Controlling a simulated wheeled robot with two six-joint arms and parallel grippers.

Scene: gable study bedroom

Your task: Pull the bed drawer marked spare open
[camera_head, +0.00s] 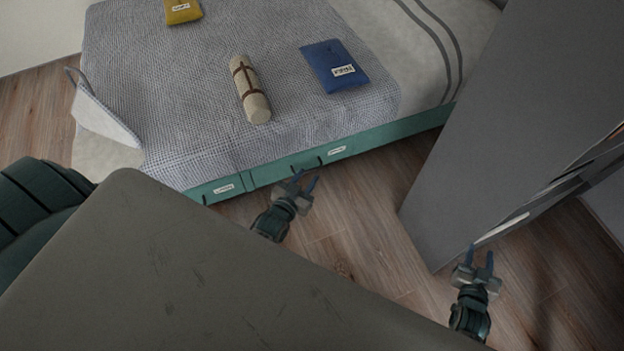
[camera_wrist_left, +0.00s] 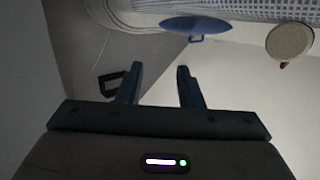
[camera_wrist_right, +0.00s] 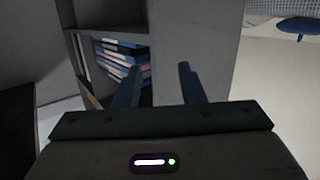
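The bed's teal base has two labelled drawer fronts in the head view. The right front (camera_head: 360,141) has a white label (camera_head: 336,151) too small to read surely; the left front (camera_head: 240,181) has another label (camera_head: 224,188). My left gripper (camera_head: 306,180) is open and empty, close before the drawer fronts near where they meet. In the left wrist view a dark bracket handle (camera_wrist_left: 110,84) stands just left of the open fingers (camera_wrist_left: 160,84), not between them. My right gripper (camera_head: 482,258) is open and empty, right of the bed by the grey cabinet. Both drawers look shut.
A grey cabinet (camera_head: 480,130) stands at the right; its shelves of books (camera_wrist_right: 120,60) show in the right wrist view. On the bed lie a strapped roll (camera_head: 250,90), a blue pouch (camera_head: 335,67) and a yellow pouch (camera_head: 183,10). Bare wooden floor (camera_head: 350,220) lies between the grippers.

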